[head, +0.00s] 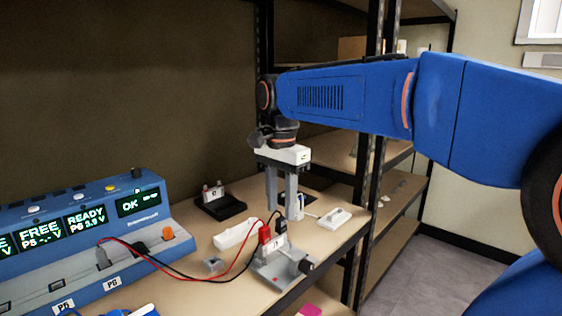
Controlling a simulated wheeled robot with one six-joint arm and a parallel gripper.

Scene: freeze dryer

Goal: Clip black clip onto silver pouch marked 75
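My gripper (282,212) points straight down with its two grey fingers apart. It is above a small stand (272,268) near the table's right edge. A black clip (281,226) on a black lead is just below and between the fingertips, at the stand's top. I cannot tell whether the fingers touch it. A red clip (264,234) on a red lead stands beside it on the left. I cannot make out a silver pouch or a mark 75 in this view.
A blue charger (110,245) with lit displays fills the left; both leads run to it. A white tray (236,234), a black holder (220,207) and a white flat item (334,218) lie around the stand. Shelving (372,150) stands close behind on the right.

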